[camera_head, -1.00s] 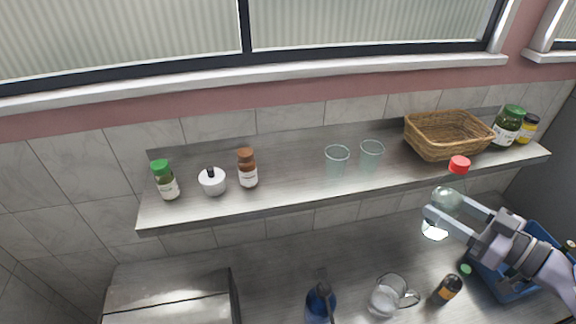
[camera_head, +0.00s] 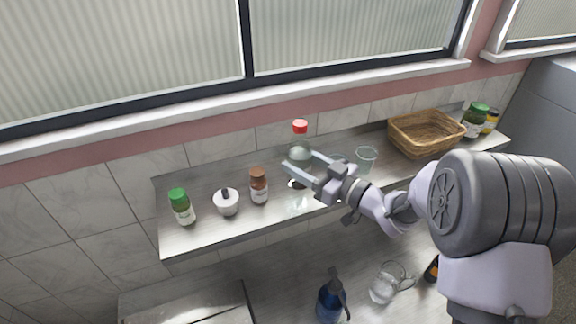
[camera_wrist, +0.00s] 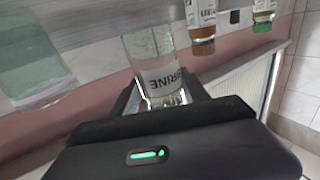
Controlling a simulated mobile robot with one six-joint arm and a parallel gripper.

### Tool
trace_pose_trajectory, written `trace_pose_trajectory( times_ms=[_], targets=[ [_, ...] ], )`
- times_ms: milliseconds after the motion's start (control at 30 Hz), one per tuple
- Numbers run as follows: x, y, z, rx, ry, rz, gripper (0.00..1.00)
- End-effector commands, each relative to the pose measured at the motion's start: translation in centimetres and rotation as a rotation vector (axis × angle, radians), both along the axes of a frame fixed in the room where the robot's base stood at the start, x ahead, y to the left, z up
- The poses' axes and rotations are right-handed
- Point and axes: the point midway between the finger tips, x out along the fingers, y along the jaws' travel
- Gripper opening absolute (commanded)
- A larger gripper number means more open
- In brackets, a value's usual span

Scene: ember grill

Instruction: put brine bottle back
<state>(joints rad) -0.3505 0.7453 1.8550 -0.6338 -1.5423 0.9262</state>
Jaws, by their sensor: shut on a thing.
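The brine bottle (camera_head: 300,152), clear with a red cap, is upright in my gripper (camera_head: 301,164), above the wall shelf (camera_head: 205,239). It stands to the right of the brown-capped bottle (camera_head: 259,187) with a gap between them. I cannot tell whether its base touches the shelf. In the wrist view the bottle (camera_wrist: 152,48) sits between the dark fingers, with its BRINE label showing and the picture turned over. My gripper is shut on it.
A white pot (camera_head: 226,203) and a green-capped bottle (camera_head: 182,208) stand further left. A glass (camera_head: 366,158) is to the right, beside my arm. A wicker basket (camera_head: 425,133) and two jars (camera_head: 475,120) stand at the right end. Below are a blue bottle (camera_head: 329,302) and a glass mug (camera_head: 384,287).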

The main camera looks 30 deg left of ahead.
Motion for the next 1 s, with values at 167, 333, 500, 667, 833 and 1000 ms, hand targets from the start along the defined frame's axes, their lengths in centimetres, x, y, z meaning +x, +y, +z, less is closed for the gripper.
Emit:
trace_pose_trajectory(
  times_ms=[167, 333, 500, 667, 833, 1000],
  targets=[
    [0.0, 2.9, -0.1, 0.0, 0.0, 0.003, 0.24],
    [0.1, 3.1, -3.2, -0.001, 0.004, -0.001, 0.24],
    [0.1, 3.1, -3.9, 0.0, -0.001, -0.001, 0.24],
    [0.1, 3.1, -4.0, 0.0, 0.0, -0.001, 0.24],
    [0.1, 3.1, -4.1, -0.001, 0.001, -0.001, 0.71],
    [0.1, 3.0, -4.1, 0.0, 0.001, -0.001, 0.75]
  ],
)
